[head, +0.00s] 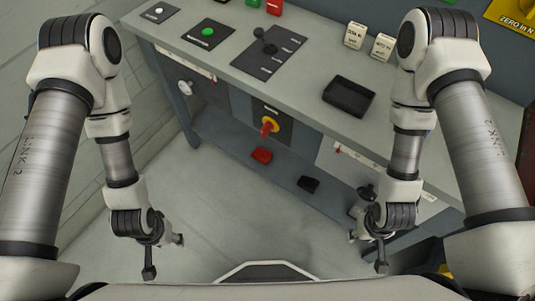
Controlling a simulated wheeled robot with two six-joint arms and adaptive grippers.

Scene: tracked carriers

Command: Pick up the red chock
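A small red block (262,155), which looks like the red chock, lies on the low shelf under the bench, below a red and yellow rotary switch. My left gripper (165,256) hangs low on the left, in front of and well apart from the red block. Its two fingers are spread with nothing visible between them. My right gripper (367,254) hangs low on the right, also apart from the block. Its fingers are spread and look empty.
A dark block (308,184) lies right of the red one on the low shelf. The grey bench (315,75) overhangs the shelf and carries a black tray (349,96), a lever panel (268,54) and two labelled blocks. The floor (225,220) between my grippers is clear.

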